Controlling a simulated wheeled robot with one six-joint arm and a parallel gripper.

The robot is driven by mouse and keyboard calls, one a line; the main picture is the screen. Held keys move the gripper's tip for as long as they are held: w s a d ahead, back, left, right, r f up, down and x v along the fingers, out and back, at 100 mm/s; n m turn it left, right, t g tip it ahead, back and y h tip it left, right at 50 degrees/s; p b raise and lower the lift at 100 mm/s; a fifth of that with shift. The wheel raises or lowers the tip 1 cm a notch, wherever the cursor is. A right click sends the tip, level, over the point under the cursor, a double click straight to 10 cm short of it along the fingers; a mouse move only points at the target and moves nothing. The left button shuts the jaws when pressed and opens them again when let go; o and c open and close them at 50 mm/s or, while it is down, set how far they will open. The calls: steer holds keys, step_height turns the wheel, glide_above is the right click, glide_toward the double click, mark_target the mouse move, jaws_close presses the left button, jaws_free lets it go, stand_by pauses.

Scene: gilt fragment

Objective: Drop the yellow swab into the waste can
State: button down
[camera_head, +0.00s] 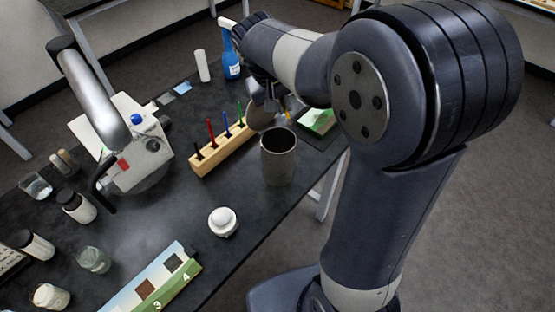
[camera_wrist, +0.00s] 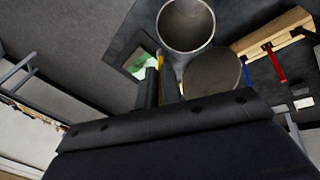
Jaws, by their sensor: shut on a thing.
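The waste can (camera_head: 278,168) is a dark grey cylinder standing upright and open on the black bench. In the wrist view its open mouth (camera_wrist: 187,24) faces me. A round grey lid (camera_head: 260,114) is beside its rim, tilted, and also shows in the wrist view (camera_wrist: 214,76); whether it is attached to the can is unclear. My gripper (camera_head: 270,98) is beyond the can and partly hidden by my arm. In the wrist view my gripper (camera_wrist: 160,82) is shut on the yellow swab (camera_wrist: 181,76), which shows as a thin yellow strip at the fingers.
A wooden rack (camera_head: 222,150) with black, red, blue and green handles stands left of the can. A blue bottle (camera_head: 231,65), a green-and-white item (camera_head: 317,121) and a white knobbed object (camera_head: 222,222) are nearby. The bench edge runs close right of the can.

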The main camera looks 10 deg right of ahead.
step_height(320, 180, down, 4)
steer(key=shift+r+b, duration=0.2)
steer(key=shift+b, duration=0.9)
steer(key=c, duration=1.5)
jaws_free()
steer(key=shift+r, duration=0.1)
steer(key=b+v, duration=0.1)
steer(key=v, duration=0.9)
steer(key=shift+s+a+r, duration=0.1)
steer(key=shift+r, duration=0.2)
